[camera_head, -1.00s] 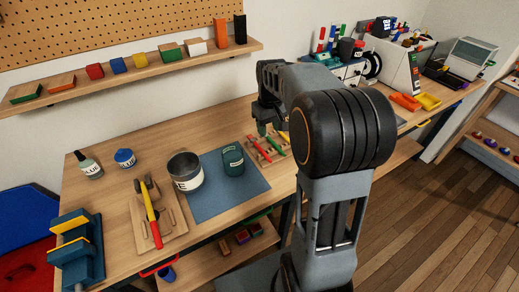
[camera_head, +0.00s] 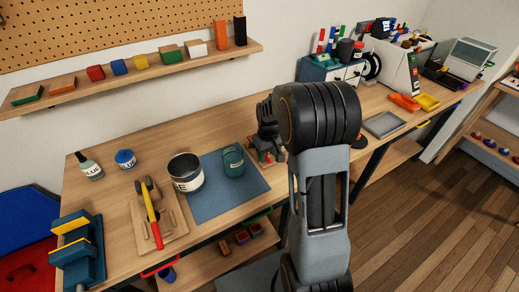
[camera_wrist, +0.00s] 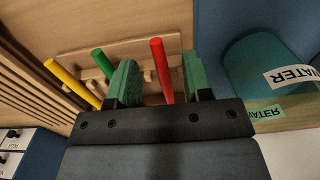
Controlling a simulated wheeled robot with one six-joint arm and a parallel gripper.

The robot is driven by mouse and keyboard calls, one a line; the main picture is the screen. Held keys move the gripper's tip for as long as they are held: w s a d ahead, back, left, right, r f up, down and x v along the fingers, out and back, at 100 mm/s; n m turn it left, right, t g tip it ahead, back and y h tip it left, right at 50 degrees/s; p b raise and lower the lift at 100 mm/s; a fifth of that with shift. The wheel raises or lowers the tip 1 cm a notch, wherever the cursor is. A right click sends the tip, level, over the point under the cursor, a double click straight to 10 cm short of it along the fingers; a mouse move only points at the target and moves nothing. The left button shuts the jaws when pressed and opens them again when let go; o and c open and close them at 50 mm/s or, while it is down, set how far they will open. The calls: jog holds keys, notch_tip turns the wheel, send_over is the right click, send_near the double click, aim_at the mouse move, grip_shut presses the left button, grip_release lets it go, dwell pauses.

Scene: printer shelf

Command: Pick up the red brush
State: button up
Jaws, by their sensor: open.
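The red brush (camera_wrist: 161,70) shows in the wrist view as a red handle on the wooden rack (camera_wrist: 115,52). My gripper (camera_wrist: 160,78) is open, with one green finger on each side of the red handle and visible gaps between. The green brush (camera_wrist: 103,63) stands left of the left finger, and the yellow brush (camera_wrist: 62,76) is farther left. In the head view my gripper (camera_head: 268,150) is low over the rack and my arm hides most of the brushes.
A teal water cup (camera_wrist: 262,75) stands right of the rack in the wrist view, on a blue mat (camera_head: 212,200). A can (camera_head: 185,174) and a hammer (camera_head: 151,215) on a board lie farther left. A grey tray (camera_head: 384,124) is to the right.

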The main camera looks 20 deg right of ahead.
jog(key=shift+f, duration=0.75)
grip_shut()
